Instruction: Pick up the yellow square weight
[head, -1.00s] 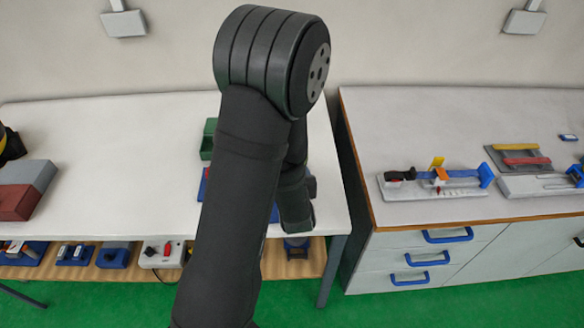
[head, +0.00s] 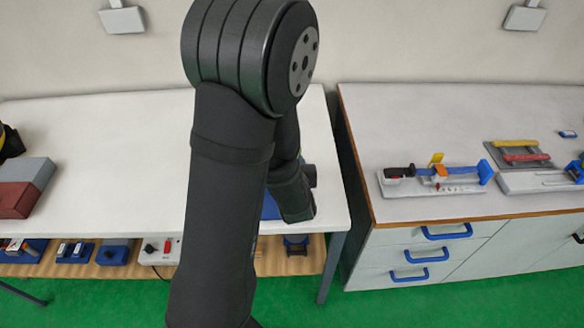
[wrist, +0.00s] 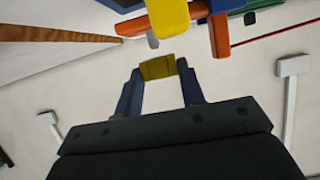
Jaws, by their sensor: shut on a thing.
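In the wrist view my gripper (wrist: 158,82) is shut on a yellow square weight (wrist: 157,67), which sits between the two dark blue-grey fingertips. The weight appears clear of other things. In the head view the jaws and the weight are hidden behind my arm. Beyond the fingers, at the top of the wrist view, a larger yellow block (wrist: 168,18) shows beside orange parts (wrist: 220,36) and blue and green pieces. A sliver of a blue thing (head: 270,207) shows beside my arm on the white table (head: 100,130).
A red and grey block (head: 22,190) lies at the table's left. A shelf (head: 190,263) below holds several small devices. Across a narrow gap, a drawer bench (head: 420,110) carries a white-based blue tool (head: 435,182) and a rack with yellow and red handles (head: 520,152).

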